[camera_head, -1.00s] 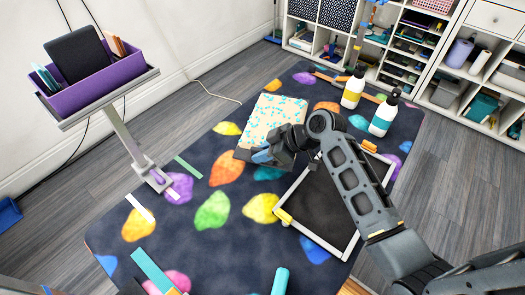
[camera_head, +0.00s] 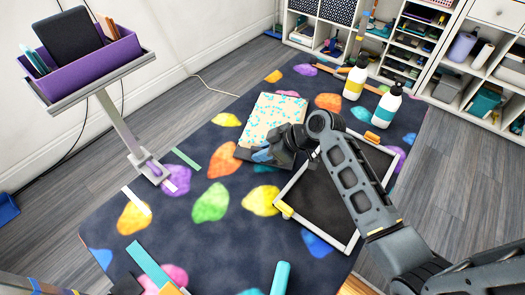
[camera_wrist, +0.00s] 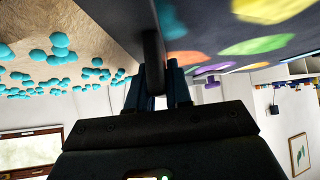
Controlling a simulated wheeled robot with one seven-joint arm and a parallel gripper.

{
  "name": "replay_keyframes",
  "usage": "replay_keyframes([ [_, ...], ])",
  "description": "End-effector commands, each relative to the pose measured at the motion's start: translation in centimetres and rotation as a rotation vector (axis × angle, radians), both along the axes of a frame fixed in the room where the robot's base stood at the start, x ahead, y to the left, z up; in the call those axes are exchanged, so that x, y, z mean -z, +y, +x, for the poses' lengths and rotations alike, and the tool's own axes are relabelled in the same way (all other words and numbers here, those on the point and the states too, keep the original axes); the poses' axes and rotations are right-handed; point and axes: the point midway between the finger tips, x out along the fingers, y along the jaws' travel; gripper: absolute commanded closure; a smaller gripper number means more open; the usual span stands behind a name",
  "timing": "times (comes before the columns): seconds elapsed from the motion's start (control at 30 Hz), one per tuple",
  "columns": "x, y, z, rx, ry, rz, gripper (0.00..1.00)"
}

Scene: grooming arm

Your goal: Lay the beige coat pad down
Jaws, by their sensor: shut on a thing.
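The beige coat pad (camera_head: 270,117), dotted with turquoise tufts, is over the dark patterned mat (camera_head: 185,235) in the head view. Its tufted side faces up, and a dark strip shows at its near end. My gripper (camera_head: 266,156) is at that near end. In the wrist view, the pad (camera_wrist: 50,30) fills the upper left, and my gripper's fingers (camera_wrist: 160,85) are shut around a dark bar beside it. The bar appears to be part of the pad. I cannot tell whether the pad touches the mat, and my gripper hides its near right corner.
A dark panel in a pale frame (camera_head: 347,246) lies right of the pad, under my arm. Two pump bottles (camera_head: 354,82) (camera_head: 386,107) stand beyond it. A purple caddy (camera_head: 88,68) sits on a stand at left. White shelves (camera_head: 448,90) line the back.

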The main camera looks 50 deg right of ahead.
Motion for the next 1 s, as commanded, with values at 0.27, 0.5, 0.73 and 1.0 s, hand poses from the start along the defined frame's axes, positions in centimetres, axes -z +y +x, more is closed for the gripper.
replay_keyframes([
  [0.27,0.30,-0.02,0.02,0.000,-0.001,-0.001,1.00],
  [0.5,0.47,-0.02,0.03,0.001,-0.001,0.000,0.78],
  [0.73,0.48,-0.01,0.02,0.000,0.000,0.000,0.56],
  [1.0,0.54,-0.01,-0.04,0.001,0.001,0.000,0.51],
])
